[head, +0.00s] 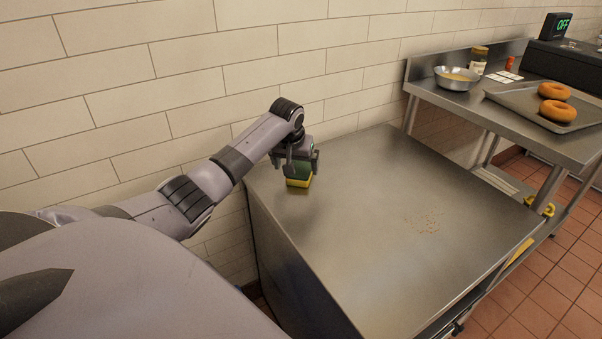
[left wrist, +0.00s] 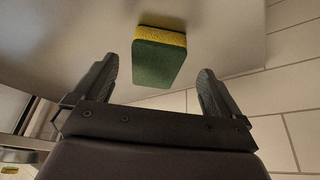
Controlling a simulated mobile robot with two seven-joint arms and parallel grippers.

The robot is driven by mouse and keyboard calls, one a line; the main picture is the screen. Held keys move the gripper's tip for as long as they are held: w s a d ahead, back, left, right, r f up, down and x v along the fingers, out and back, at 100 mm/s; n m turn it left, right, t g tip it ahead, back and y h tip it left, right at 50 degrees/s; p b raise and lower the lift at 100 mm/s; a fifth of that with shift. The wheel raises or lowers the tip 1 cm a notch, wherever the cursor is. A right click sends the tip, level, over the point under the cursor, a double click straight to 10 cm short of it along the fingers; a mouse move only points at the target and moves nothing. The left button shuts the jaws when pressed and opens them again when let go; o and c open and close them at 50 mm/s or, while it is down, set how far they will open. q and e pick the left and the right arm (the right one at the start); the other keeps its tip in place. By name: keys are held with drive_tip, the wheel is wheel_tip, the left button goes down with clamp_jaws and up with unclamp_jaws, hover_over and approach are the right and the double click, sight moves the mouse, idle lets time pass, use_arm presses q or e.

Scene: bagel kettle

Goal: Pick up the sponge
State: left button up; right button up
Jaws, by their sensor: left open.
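The sponge (head: 298,182) is yellow with a green side and sits on the steel table (head: 370,220) near its back left corner, by the tiled wall. In the left wrist view the sponge (left wrist: 160,60) lies ahead of the fingers and between their lines, its green face toward the camera. My left gripper (head: 300,163) is above the sponge, pointing down, open and empty. Its two fingers also show apart in the left wrist view (left wrist: 158,85). The gripper partly hides the top of the sponge in the head view. My right gripper is not in view.
Brown crumbs (head: 426,221) lie on the table's right part; the rest of its top is clear. A higher steel counter (head: 480,105) at the right holds a bowl (head: 456,78), jars, and a tray (head: 520,108) with two bagels. The tiled wall (head: 130,90) stands close behind the sponge.

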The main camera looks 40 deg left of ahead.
sight(298, 172)
use_arm(q)
drive_tip(key=x, duration=0.2)
drive_tip(key=shift+w+d+f+b, duration=0.1)
drive_tip(key=shift+f+b, duration=0.2)
drive_tip(key=shift+w+f, duration=0.25)
drive_tip(key=shift+f, duration=0.35)
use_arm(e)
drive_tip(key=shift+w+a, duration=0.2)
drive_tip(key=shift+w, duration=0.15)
use_arm(q)
drive_tip(key=c, duration=1.1)
drive_tip(key=shift+c, duration=0.2)
wheel_tip(298, 172, up, 20)
drive_tip(key=p, duration=0.2)
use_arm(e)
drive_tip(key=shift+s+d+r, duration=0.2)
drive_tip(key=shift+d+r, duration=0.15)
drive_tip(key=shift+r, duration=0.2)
